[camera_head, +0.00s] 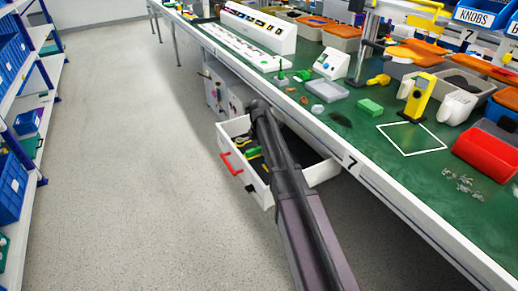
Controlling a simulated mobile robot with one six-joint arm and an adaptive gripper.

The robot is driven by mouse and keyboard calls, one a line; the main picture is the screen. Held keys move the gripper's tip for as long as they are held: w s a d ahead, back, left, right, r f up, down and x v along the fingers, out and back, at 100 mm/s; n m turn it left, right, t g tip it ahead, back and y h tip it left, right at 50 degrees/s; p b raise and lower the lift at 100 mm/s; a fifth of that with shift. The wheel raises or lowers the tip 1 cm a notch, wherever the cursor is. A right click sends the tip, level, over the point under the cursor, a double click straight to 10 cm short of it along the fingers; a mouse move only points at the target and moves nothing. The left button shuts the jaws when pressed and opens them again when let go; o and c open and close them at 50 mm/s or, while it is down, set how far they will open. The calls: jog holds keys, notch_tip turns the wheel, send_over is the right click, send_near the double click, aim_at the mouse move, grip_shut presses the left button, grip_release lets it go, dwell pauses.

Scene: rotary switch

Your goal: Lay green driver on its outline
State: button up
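An open white drawer (264,193) with dark inner lining hangs out below the bench edge. Inside, left of my dark arm, lie several tools. A green and yellow item (253,152) among them could be the green driver, but it is small and partly covered by my arm. A yellow item lies above it near the drawer's left wall. My arm reaches over the drawer from the bottom of the picture. My gripper is not visible; the arm hides whatever is beneath it. No driver-shaped outline can be made out.
The green bench (350,190) above carries a white square outline (411,139), a yellow device (418,97), a green block (370,107) and a red bin (486,154). The floor at left is clear up to shelves with blue bins.

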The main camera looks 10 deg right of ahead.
aim_at(260, 148)
jog(key=shift+r, duration=0.15)
notch_tip(260, 148, up, 12)
jog(key=p, duration=1.2)
dwell(1.0)
jog(key=s+m, duration=2.1)
jog(key=s, duration=0.8)
jog(key=shift+a+m, duration=0.15)
jog(key=shift+m, duration=0.15)
jog(key=shift+c, duration=0.2)
